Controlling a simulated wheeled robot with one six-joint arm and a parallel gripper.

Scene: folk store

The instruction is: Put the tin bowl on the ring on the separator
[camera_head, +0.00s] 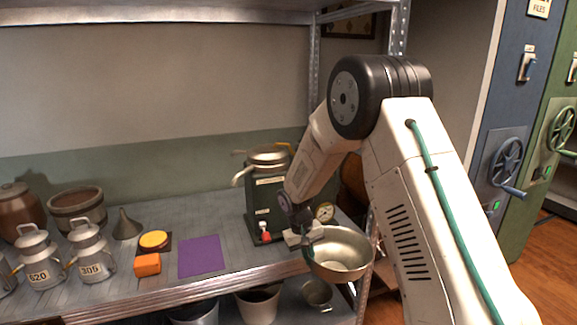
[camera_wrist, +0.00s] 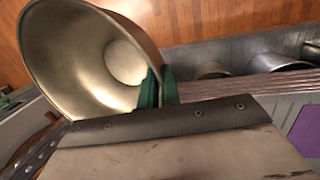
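The tin bowl (camera_head: 340,254) is a shiny metal bowl held off the front edge of the shelf, tilted with its inside partly facing the head camera. My gripper (camera_head: 308,240) is shut on its rim. In the wrist view the green fingertips (camera_wrist: 157,88) pinch the wall of the bowl (camera_wrist: 80,50). The separator (camera_head: 266,192) is a dark green machine standing on the shelf behind my arm, with a metal ring and spout (camera_head: 268,156) at its top. My forearm hides part of its right side.
The shelf (camera_head: 215,208) carries milk cans (camera_head: 92,250), a wooden tub (camera_head: 78,205), a funnel (camera_head: 127,224), an orange block (camera_head: 147,264), a yellow disc (camera_head: 153,239) and a purple mat (camera_head: 201,256). A gauge (camera_head: 324,212) sits right of the separator. An upright post (camera_head: 314,85) stands behind.

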